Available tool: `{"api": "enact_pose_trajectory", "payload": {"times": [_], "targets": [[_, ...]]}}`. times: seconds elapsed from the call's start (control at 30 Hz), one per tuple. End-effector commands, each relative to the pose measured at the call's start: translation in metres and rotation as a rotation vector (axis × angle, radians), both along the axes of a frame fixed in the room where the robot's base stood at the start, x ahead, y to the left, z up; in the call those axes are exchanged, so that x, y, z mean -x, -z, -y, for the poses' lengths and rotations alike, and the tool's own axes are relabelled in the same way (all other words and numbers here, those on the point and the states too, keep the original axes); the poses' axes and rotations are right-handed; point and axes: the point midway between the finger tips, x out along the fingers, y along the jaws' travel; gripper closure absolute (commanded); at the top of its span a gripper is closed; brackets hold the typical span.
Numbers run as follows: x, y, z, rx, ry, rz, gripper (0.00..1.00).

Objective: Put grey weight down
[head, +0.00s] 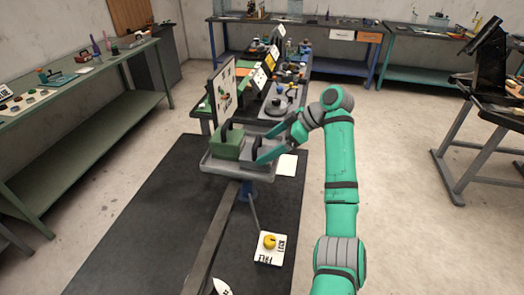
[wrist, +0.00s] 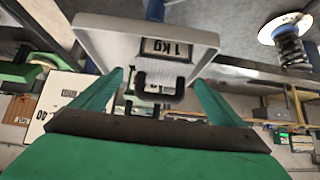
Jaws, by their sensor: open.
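The grey weight (head: 247,149) sits on the grey tray (head: 222,168) in the head view, to the right of the green weight (head: 228,150). In the wrist view the grey weight (wrist: 180,70) shows a "1 KG" label and a black handle. My gripper (head: 265,147) is open at the grey weight's right side. In the wrist view the handle lies between the two spread fingers (wrist: 160,85), with a gap on each side. The fingers partly hide the grey weight in the head view.
A yellow weight (head: 269,241) lies on a white card on the dark mat below. A board with pictures (head: 222,92) stands behind the tray. A bench crowded with parts (head: 285,100) lies beyond it.

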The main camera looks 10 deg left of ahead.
Motion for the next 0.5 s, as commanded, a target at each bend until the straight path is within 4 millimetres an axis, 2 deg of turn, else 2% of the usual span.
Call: {"api": "enact_pose_trajectory", "payload": {"times": [0.03,0.2,0.5], "targets": [[-0.001,-0.009,0.008,-0.001,0.002,0.004,0.07],[0.0,-0.031,0.025,0.0,-0.004,0.003,0.07],[0.0,-0.048,0.049,0.0,0.001,0.001,0.07]]}}
